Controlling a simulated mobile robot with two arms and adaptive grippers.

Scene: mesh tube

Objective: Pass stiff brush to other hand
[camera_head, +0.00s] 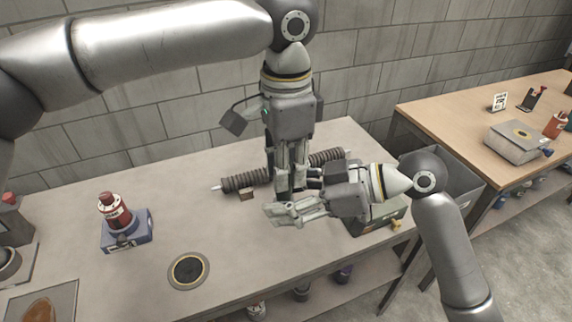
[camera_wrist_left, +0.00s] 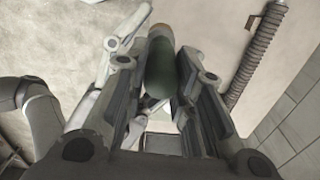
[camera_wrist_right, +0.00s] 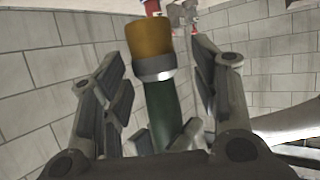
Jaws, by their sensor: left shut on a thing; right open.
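The stiff brush shows in the right wrist view with a tan bristle end (camera_wrist_right: 150,38), a metal band and a dark green handle (camera_wrist_right: 170,110). In the left wrist view its green body (camera_wrist_left: 160,75) lies between my left fingers. My left gripper (camera_head: 288,183) points down over the bench and is shut on the brush. My right gripper (camera_head: 287,212) comes in from the right, just below and in front of the left one. It is open, with its fingers on either side of the brush. In the head view the grippers largely hide the brush.
A dark ribbed tube (camera_head: 245,181) lies on the bench (camera_head: 235,235) behind the grippers, near a small brown block (camera_head: 246,194). A red bottle (camera_head: 116,213) in a blue-grey holder and a round black disc (camera_head: 188,271) are left. A grey bin (camera_head: 458,184) stands right.

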